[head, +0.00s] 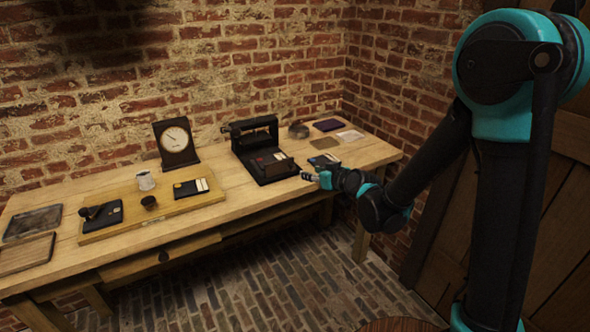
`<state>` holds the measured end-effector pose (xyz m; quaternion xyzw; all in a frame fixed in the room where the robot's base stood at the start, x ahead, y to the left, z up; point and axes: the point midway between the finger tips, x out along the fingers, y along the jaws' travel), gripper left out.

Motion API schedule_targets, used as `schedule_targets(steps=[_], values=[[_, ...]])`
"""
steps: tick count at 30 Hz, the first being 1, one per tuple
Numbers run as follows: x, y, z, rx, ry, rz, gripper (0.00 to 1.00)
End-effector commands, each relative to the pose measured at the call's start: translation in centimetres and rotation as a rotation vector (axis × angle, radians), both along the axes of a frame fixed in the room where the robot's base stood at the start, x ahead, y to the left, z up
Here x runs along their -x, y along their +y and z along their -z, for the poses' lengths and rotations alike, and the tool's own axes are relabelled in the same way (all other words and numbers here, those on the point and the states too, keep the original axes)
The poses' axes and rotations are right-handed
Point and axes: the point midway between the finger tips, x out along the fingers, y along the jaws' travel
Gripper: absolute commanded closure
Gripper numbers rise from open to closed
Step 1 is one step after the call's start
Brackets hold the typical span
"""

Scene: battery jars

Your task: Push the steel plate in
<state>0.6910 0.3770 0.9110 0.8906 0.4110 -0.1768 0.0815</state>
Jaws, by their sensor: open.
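No part is clearly recognisable as the steel plate at this size. A black device (248,136) with a raised frame and a flat base stands on the table at centre right. A dark flat piece (279,170) stands upright at the front of its base, and I cannot tell whether it is the steel plate. My gripper (309,177) is just right of the base, low over the table's front edge, pointing left. It is open with nothing visible between its fingers. Whether it touches the device is too small to tell.
A wooden board (155,213) carries dark blocks and small cups to the left. A clock (175,143) stands behind it. A dark block (324,162) lies beside my wrist. Flat pieces and a round ring (298,131) lie at the right back. Brick walls close the corner.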

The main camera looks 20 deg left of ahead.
Motion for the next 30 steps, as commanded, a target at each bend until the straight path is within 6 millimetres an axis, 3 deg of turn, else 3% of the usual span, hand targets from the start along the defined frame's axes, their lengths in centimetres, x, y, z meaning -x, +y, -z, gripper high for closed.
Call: schedule_targets(steps=[18, 30], values=[[-6.4, 7.5, 4.1, 0.0, 0.0, -0.001, 0.59], [-8.0, 9.4, 5.1, 0.0, 0.0, 0.0, 0.59]])
